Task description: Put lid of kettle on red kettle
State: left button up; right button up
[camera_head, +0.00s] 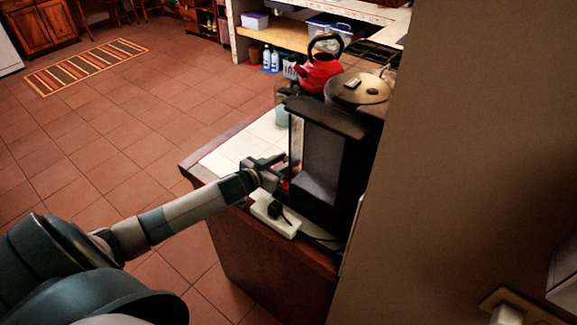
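The red kettle (319,72) stands upright on the far part of the counter, with a dark arched handle over its top. My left gripper (281,172) is over the near end of the counter, close against the left side of a black appliance, well short of the kettle. Its fingers look apart, but the tips are small and partly hidden. A small reddish patch (285,186) shows by the fingertips; I cannot tell whether it is the lid or whether it is held. No lid is clearly visible. My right gripper is out of view.
The black appliance (325,165) stands between my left gripper and the kettle. A round metal-topped appliance (358,90) is behind it. A white power strip (273,215) lies at the counter's near edge. A wall (470,150) closes the right side. The tiled floor at left is open.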

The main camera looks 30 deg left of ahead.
pick_arm(q)
jog(key=shift+r+b, duration=0.3)
jog(key=shift+r, duration=0.55)
notch_tip(320, 180, up, 8)
jog(key=b, duration=0.1)
jog(key=shift+r+b, duration=0.2)
jog(key=shift+b, duration=0.2)
jog(key=shift+f, duration=0.1)
